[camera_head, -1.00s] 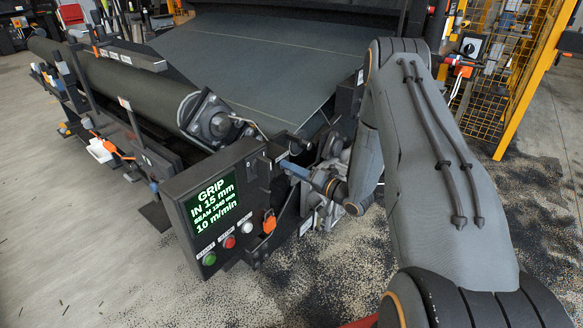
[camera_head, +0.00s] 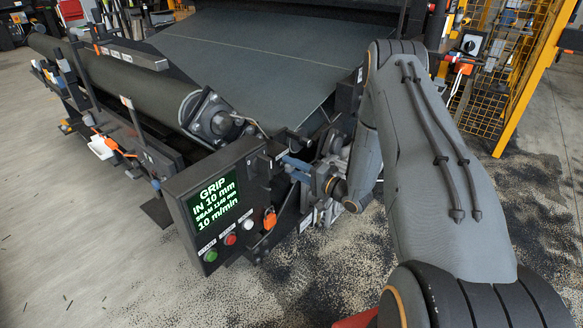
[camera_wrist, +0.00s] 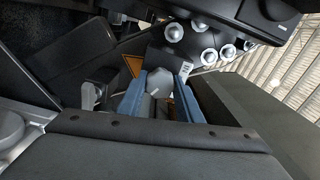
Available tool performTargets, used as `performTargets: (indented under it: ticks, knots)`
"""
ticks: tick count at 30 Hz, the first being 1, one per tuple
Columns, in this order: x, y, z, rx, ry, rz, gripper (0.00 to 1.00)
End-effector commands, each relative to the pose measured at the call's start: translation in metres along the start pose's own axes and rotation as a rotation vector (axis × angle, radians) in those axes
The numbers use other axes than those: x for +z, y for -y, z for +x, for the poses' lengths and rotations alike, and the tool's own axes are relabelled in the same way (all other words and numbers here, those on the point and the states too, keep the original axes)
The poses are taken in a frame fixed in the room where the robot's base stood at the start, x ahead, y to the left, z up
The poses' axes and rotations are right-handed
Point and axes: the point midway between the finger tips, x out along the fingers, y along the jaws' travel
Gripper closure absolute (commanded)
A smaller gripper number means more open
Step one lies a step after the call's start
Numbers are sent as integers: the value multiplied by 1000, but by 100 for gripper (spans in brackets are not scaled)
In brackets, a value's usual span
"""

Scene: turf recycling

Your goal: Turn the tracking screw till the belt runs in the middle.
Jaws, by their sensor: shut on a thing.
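My gripper (camera_head: 288,161) is at the frame behind the screen box, its blue fingers reaching left. In the wrist view my gripper (camera_wrist: 161,80) is shut on a grey faceted head, which I take for the tracking screw (camera_wrist: 158,82). One finger lies on each side of it. In the head view the screw is hidden. The dark green belt (camera_head: 265,62) runs up and back, with a thin pale line across it. The screen (camera_head: 212,203) reads GRIP, IN 10 mm, a small SEAM line that seems to say 1140 mm, and 10 m/min.
Below the screen are a green button (camera_head: 210,255), a red one and a white one. An orange padlock (camera_head: 269,219) hangs beside them. A large roller (camera_head: 130,85) lies left of the belt. A yellow mesh guard (camera_head: 490,90) stands at right. Dark crumbs cover the floor nearby.

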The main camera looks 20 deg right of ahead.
Motion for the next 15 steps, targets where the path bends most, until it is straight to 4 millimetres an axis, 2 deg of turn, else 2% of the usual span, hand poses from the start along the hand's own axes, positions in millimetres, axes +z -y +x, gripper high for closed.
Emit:
performTargets:
  ticks: [7, 8, 9, 11, 15]
  knots:
    - [2, -2, -1, 3, 2, 2, 90]
    - [2, -2, -1, 3, 2, 2, 66]
    - [2, -2, -1, 3, 2, 2, 59]
    - [2, -1, -1, 2, 2, 2, 49]
    - [1, -1, 0, 1, 1, 0, 49]
